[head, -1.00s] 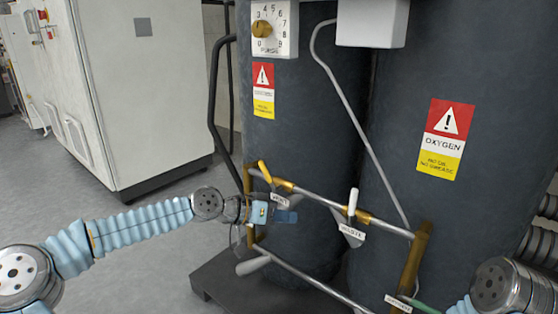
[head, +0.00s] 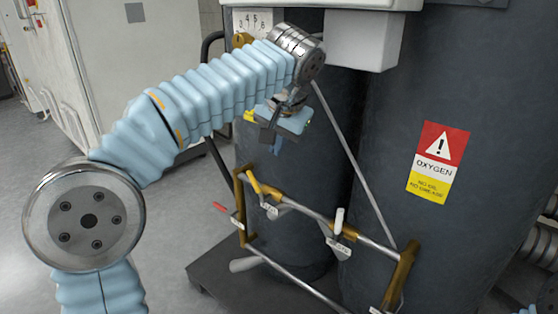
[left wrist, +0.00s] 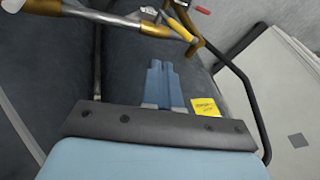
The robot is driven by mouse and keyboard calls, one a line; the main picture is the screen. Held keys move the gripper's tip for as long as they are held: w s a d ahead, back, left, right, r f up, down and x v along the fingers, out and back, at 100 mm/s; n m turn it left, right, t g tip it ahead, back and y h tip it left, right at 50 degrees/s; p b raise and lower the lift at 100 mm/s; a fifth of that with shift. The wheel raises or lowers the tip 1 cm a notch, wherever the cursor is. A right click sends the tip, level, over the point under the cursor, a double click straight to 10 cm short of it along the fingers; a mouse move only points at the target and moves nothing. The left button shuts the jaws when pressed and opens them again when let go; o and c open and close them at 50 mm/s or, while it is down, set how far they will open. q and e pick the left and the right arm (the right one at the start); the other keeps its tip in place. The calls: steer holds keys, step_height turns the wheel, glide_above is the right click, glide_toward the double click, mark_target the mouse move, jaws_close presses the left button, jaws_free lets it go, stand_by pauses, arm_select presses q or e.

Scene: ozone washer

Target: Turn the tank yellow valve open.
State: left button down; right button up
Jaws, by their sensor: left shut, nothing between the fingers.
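The yellow valve handle (head: 262,186) sits at the upper left of a pipe frame in front of the dark tanks, tilted up to the left. It also shows near the top of the left wrist view (left wrist: 181,24). My left gripper (head: 271,142) is above the handle in the head view, clear of it and pointing down. In the left wrist view its blue fingers (left wrist: 162,84) are together with nothing between them. My right gripper is not in view.
A white-handled valve (head: 338,222) is on the same pipe, right of the yellow one. A red handle (head: 220,207) sticks out at the left. The oxygen tank (head: 390,150) stands behind. A white cabinet (head: 120,70) is at the back left.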

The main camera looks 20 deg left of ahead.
arm_select(q)
steer(key=b, duration=0.3)
glide_above(260, 192)
steer(key=d, duration=0.1)
step_height(260, 192, down, 10)
steer(key=shift+s+f, duration=0.1)
steer(key=shift+f, duration=0.15)
steer(key=shift+a+f, duration=0.3)
steer(key=shift+a, duration=0.2)
